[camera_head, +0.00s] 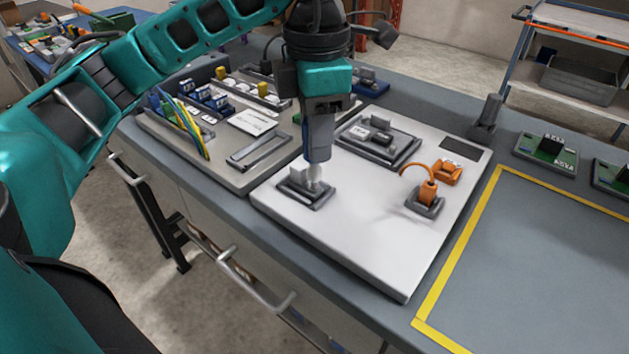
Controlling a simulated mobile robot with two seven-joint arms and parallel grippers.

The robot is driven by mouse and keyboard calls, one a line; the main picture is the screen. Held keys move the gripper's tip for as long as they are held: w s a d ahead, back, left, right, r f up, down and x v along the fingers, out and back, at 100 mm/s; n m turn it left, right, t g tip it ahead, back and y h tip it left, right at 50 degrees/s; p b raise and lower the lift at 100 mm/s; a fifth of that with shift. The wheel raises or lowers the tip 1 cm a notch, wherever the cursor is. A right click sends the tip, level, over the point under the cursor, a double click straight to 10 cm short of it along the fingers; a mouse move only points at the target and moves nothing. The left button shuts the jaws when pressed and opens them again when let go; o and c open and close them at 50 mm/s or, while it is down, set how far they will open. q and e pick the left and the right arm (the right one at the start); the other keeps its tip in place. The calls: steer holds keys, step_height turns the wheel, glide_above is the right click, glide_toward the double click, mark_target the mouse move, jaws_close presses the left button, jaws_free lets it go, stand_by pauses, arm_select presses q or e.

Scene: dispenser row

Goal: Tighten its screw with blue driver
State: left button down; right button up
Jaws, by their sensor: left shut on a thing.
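My left gripper (326,106) points straight down over the white board (345,245) and is shut on the blue driver (318,148). The driver is upright, its dark blue body below the jaws and a pale tip under it. The tip reaches down to a small grey fixture (296,182) on a dark base at the board's near left. The screw is hidden or too small to make out, and I cannot tell whether the tip touches it. My right gripper is out of view.
A larger grey fixture (379,140) lies behind the driver. An orange part with a curved cable (428,193) stands to the right. A tool tray (215,158) is at the left. Green boards (546,153) lie at the right, behind a yellow-outlined, clear area (540,265).

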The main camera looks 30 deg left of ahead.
arm_select(q)
steer(key=shift+f+n, duration=0.2)
steer(key=shift+n, duration=0.5)
steer(key=shift+f+n, duration=0.15)
steer(key=shift+n, duration=0.55)
steer(key=shift+f+b, duration=0.55)
steer(key=shift+b, duration=0.1)
